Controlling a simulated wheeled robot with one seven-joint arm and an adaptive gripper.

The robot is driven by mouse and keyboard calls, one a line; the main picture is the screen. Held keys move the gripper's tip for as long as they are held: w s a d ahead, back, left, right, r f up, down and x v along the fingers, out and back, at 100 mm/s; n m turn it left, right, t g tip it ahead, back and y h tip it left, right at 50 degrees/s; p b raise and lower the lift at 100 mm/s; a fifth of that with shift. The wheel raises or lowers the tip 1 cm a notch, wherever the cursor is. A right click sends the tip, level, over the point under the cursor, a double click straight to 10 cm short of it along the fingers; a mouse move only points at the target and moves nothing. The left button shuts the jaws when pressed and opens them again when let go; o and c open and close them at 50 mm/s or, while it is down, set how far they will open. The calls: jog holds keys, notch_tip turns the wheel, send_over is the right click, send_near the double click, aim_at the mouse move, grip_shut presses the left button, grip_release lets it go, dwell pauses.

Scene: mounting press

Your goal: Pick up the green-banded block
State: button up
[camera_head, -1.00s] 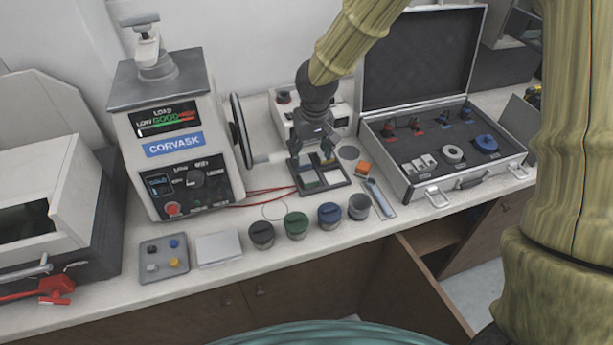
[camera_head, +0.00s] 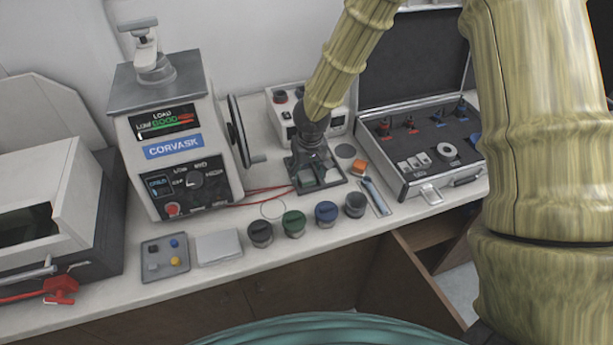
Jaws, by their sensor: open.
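My gripper (camera_head: 312,176) points down over the dark divided tray (camera_head: 336,184) on the bench, and its fingers reach into the tray area. It is open. Green shows between and beside the fingers, on what looks like a green-banded block (camera_head: 309,183) at the tray's near left. The gripper hides most of the tray, so I cannot tell whether the fingers touch the block or just stand around it.
The press (camera_head: 175,140) stands left of the tray, with its wheel (camera_head: 238,130) toward it. Several dark cups, including a green one (camera_head: 294,222), line the bench front. An orange block (camera_head: 359,167) and an open case (camera_head: 425,150) lie to the right.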

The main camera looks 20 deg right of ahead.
jog(key=shift+f, duration=0.4)
jog(key=c, duration=1.4)
jog(key=shift+w+r, duration=0.1)
